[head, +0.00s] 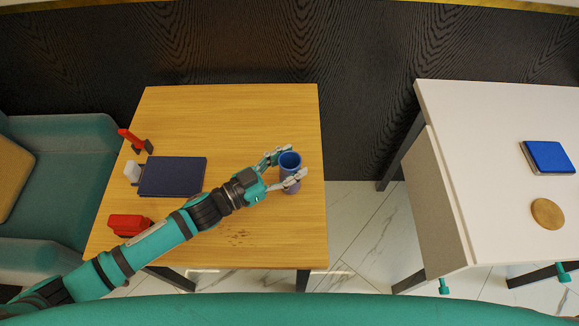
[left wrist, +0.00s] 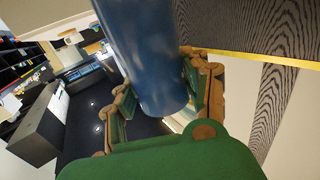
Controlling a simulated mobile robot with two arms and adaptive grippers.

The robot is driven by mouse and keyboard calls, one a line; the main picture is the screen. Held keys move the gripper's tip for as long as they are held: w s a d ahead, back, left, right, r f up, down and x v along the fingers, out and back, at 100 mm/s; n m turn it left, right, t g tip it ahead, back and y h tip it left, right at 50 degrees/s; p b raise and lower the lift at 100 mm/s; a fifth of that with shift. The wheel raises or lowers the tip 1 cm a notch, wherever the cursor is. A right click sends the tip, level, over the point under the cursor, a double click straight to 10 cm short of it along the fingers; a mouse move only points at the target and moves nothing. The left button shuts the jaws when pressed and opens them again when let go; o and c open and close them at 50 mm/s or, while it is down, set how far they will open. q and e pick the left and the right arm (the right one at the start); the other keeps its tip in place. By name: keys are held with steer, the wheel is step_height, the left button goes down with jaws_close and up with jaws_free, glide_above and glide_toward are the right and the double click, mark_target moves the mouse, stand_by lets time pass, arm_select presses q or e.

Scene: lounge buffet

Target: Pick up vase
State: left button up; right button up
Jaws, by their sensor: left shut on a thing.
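The vase (head: 290,160) is a blue cylinder with an open top, over the right part of the wooden table in the head view. My left gripper (head: 287,168) comes in from the left and is shut on the vase, one finger on each side of it. In the left wrist view the vase (left wrist: 150,55) fills the upper middle, between the two fingers of the left gripper (left wrist: 165,105). I cannot tell whether the vase's base touches the table. My right gripper is not in view.
The wooden table (head: 220,105) also holds a dark blue book (head: 172,176), a red-handled object (head: 130,138), a small white object (head: 132,172) and a red object (head: 128,225). A white table (head: 480,150) at right bears a blue book (head: 547,157) and a round wooden disc (head: 547,214).

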arm_select(q)
steer(key=shift+r, duration=0.85)
steer(key=s+a+r+b, duration=0.1)
steer(key=s+a, duration=0.1)
steer(key=s, duration=0.5)
steer(key=s+a+b, duration=0.1)
steer(key=s+a, duration=0.1)
steer(key=s, duration=0.6)
steer(key=shift+s+r, duration=0.2)
steer(key=shift+r, duration=0.2)
